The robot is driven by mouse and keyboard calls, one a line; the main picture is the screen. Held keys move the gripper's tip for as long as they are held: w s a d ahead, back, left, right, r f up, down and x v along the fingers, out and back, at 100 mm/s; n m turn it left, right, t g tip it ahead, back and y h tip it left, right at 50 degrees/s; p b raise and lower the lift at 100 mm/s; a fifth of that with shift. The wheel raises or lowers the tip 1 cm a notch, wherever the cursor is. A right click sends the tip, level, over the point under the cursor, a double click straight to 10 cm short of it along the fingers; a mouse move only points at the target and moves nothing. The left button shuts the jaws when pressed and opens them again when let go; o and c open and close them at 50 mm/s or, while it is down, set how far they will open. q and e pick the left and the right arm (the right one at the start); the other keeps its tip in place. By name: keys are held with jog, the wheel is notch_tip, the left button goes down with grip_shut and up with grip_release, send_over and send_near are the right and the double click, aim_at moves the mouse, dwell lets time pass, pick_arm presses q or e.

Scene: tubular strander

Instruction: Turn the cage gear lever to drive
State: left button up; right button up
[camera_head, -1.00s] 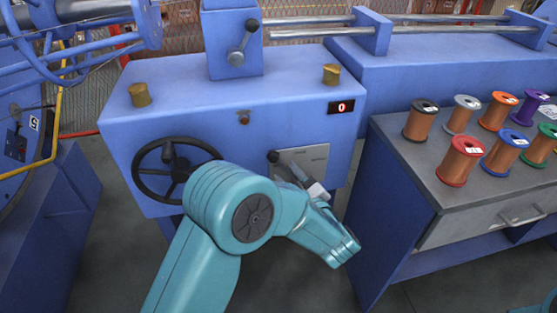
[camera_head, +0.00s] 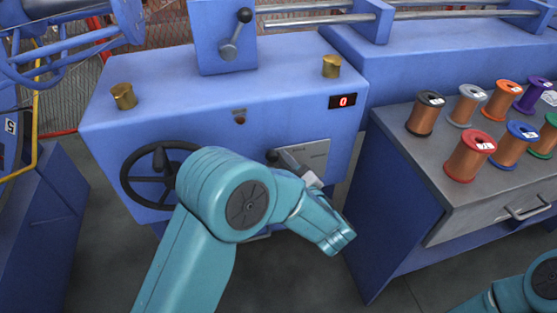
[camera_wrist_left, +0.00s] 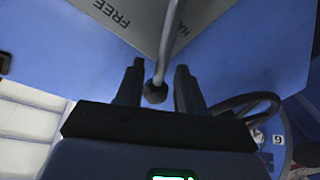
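The lever on the grey plate (camera_head: 318,151) of the blue machine's front has a round black knob (camera_head: 272,155), which points up and left in the head view. In the left wrist view, the plate (camera_wrist_left: 125,12) carries the words "FREE" and, partly cut, "HA". The lever's grey rod (camera_wrist_left: 168,45) crosses it and ends in the dark knob (camera_wrist_left: 155,93). My left gripper (camera_head: 288,160) is at the lever, partly hidden by my arm. In the wrist view its two dark fingers (camera_wrist_left: 160,78) are apart, one on each side of the rod and knob, with visible gaps. My right gripper is out of view.
A black handwheel (camera_head: 160,175) is left of my left arm. Another black-knobbed lever (camera_head: 236,35) stands on the upper box. A red display (camera_head: 343,101) reads 0. Several wire spools (camera_head: 470,156) stand on the bench (camera_head: 455,185) at right.

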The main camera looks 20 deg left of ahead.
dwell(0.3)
pick_arm(q)
grip_shut()
jog(key=shift+r, duration=0.15)
